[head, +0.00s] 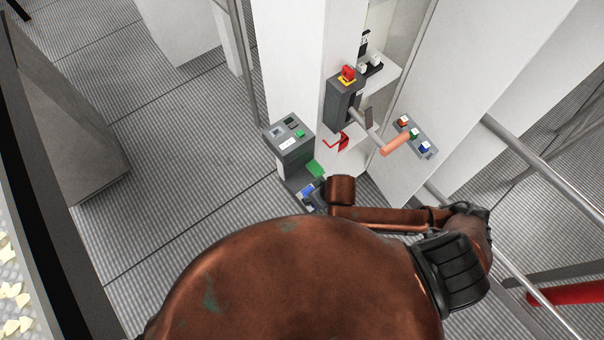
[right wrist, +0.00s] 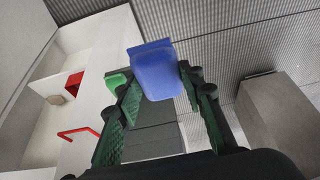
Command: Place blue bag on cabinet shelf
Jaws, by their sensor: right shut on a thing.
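The blue bag (right wrist: 155,72) is between the two green-padded fingers of my right gripper (right wrist: 155,100) in the right wrist view, and the gripper is shut on it. In the head view a small blue patch of the bag (head: 308,190) shows just left of my brown arm; most of the gripper is hidden there. The bag is beside the white cabinet and apart from it. The cabinet's white shelf (head: 384,76) shows in the head view with small items on it. In the right wrist view an open white compartment (right wrist: 50,70) is on the left. My left gripper is not in view.
A grey control box (head: 289,139) with a green button stands left of the bag, with a green piece (head: 315,169) close by. A dark box with a red knob (head: 348,74), a red handle (head: 338,143) and a button panel (head: 414,134) are on the cabinet.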

